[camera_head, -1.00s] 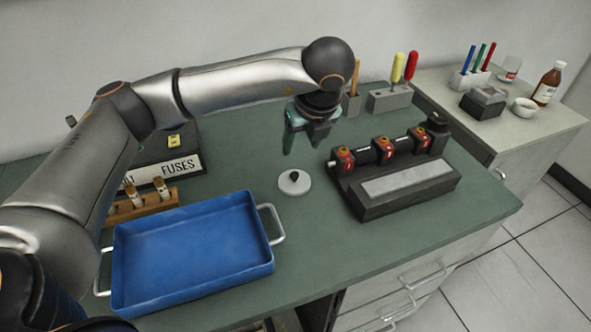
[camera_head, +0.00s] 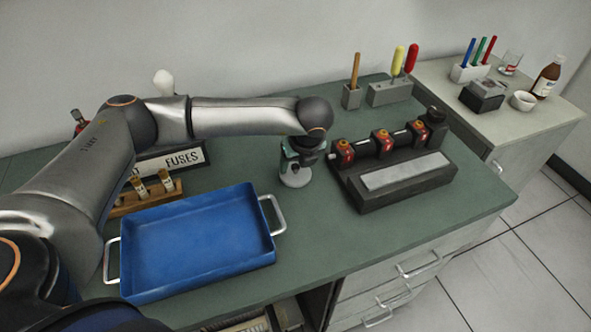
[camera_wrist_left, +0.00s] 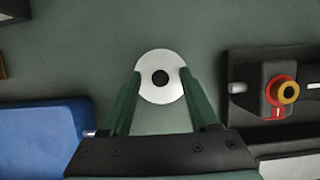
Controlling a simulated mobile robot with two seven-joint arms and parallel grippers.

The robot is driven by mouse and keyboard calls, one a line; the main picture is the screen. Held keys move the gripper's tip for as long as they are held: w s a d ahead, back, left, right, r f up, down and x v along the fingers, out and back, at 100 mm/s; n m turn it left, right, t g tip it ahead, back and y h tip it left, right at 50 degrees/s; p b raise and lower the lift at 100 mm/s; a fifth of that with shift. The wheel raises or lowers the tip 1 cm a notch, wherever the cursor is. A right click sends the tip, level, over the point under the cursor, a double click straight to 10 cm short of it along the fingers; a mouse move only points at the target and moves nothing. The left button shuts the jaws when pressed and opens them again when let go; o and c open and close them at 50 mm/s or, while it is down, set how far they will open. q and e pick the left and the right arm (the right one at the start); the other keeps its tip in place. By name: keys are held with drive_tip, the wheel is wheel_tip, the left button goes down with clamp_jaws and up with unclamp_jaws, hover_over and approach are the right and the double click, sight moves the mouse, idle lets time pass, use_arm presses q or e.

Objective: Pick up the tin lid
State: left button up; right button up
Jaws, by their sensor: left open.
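The tin lid is a round white disc with a dark knob in its middle. In the head view the lid (camera_head: 296,181) lies on the green bench top between the blue tray and the black device, partly hidden by my gripper. My left gripper (camera_head: 297,163) is above it, pointing down. In the left wrist view the lid (camera_wrist_left: 150,66) shows between and just beyond the green fingertips, with its knob (camera_wrist_left: 160,77) in the gap. The left gripper (camera_wrist_left: 160,80) is open and holds nothing. I cannot tell whether the fingertips touch the lid. My right gripper is not in view.
A blue tray (camera_head: 143,254) with metal handles stands left of the lid. A black device (camera_head: 365,205) with red clamps stands close on the right. A wooden rack (camera_head: 128,205) and a fuses box are behind the tray. The bench in front of the lid is clear.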

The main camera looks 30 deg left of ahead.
use_arm(q)
drive_tip(key=shift+c, duration=0.3)
clamp_jaws()
idle(0.3)
